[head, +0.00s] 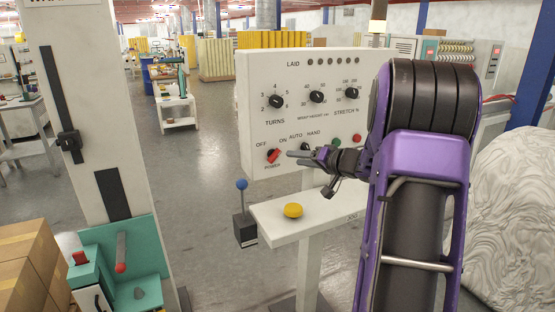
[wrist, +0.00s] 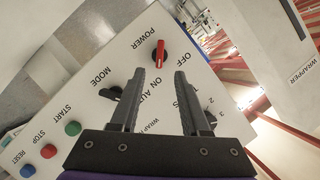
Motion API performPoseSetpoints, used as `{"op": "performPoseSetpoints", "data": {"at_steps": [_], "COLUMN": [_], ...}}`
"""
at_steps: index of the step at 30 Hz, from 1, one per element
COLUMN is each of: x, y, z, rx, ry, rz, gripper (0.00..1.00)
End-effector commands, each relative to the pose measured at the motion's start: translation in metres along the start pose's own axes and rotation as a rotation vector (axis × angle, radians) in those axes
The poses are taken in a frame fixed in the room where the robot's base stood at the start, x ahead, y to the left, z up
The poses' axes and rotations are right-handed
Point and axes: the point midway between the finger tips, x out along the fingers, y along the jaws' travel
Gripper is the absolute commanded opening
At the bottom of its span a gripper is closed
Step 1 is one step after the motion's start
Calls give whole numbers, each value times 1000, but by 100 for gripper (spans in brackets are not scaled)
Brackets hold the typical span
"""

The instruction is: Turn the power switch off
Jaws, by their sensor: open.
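The power switch (head: 273,156) is a red knob at the lower left of the white control panel (head: 258,105), with OFF at its upper left and ON at its upper right. Its handle slants up to the right, toward ON. In the wrist view the red power switch (wrist: 159,54) shows just beyond the fingertips, with its handle toward the ON label. My gripper (head: 291,157) is open and empty, just right of the switch in the head view. The fingers also show in the wrist view (wrist: 169,72), apart from each other. Whether they touch the switch I cannot tell.
The black mode knob (wrist: 108,93) and the green, red and blue buttons lie along the same panel edge. Three black dials sit higher up. Below the panel is a white shelf (head: 325,212) with a yellow button (head: 293,210) and a blue-topped lever (head: 242,186).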

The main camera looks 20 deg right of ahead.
Motion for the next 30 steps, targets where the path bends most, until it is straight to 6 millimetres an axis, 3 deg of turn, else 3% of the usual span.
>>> {"op": "performPoseSetpoints", "data": {"at_steps": [6,13,26,27,30], "x": [49,85,97,97,97], "y": [1,0,0,0,0], "z": [2,1,0,0,0], "rx": [0,0,0,0,0], "ry": [-2,-1,1,1,1], "rz": [-1,-1,1,1,1], "gripper": [46,46,46,44,26]}}
